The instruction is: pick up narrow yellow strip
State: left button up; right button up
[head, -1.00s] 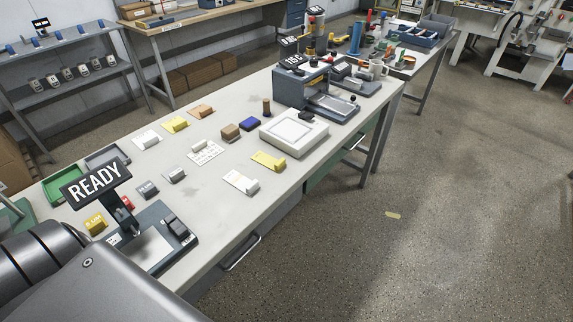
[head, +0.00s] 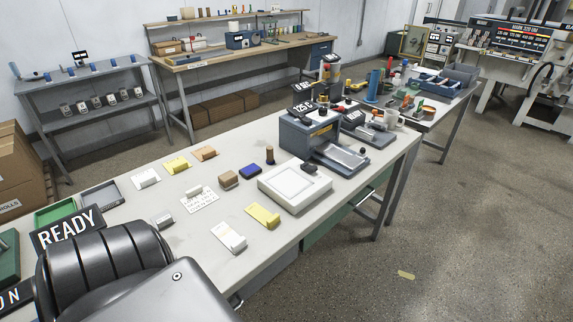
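A narrow yellow strip (head: 406,275) lies flat on the speckled floor, right of the long table and apart from it. On the table, a yellow piece (head: 262,215) lies near the front edge, and another yellow piece (head: 177,164) lies farther back with a raised block on it. Neither gripper shows in the head view. A dark ribbed part and a smooth grey part of my own body fill the lower left and hide the near end of the table.
The long white table (head: 180,242) carries a white square device (head: 295,187), a grey press-like machine (head: 320,140) and several small blocks and cards. A drawer handle juts from its front side. The floor around the strip is clear. A second table (head: 450,110) stands behind.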

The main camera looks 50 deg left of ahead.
aim_at(265, 217)
jog(key=i, duration=3.45)
jog(key=u, duration=3.5)
